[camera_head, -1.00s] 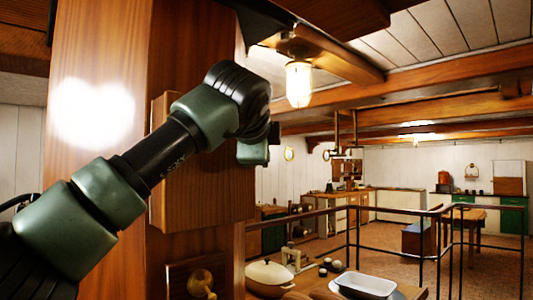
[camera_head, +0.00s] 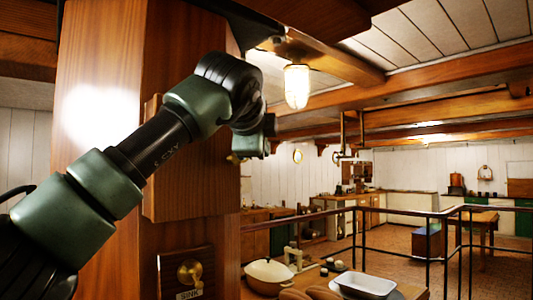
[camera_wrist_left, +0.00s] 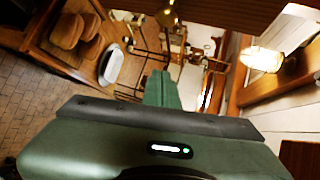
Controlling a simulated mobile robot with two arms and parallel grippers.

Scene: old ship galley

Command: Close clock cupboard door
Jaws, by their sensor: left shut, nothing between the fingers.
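The wooden clock cupboard (camera_head: 190,195) hangs on the wooden wall at the left of the head view, partly hidden behind my left arm. Its clock face does not show, and I cannot tell how far its door stands open. A small brass piece (camera_head: 235,157) shows at the cupboard's right edge, just left of my left gripper (camera_head: 257,144). This gripper is beside the cupboard's right edge; I cannot tell whether it touches. In the left wrist view its fingers (camera_wrist_left: 162,88) are shut with nothing between them. A brass round piece (camera_wrist_left: 167,18) shows beyond the fingertips. My right gripper is not in view.
A lit lamp (camera_head: 297,86) hangs from the ceiling beams right of the gripper. Black railings (camera_head: 400,211) cross the room behind. A brass fitting (camera_head: 190,273) is under the cupboard.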

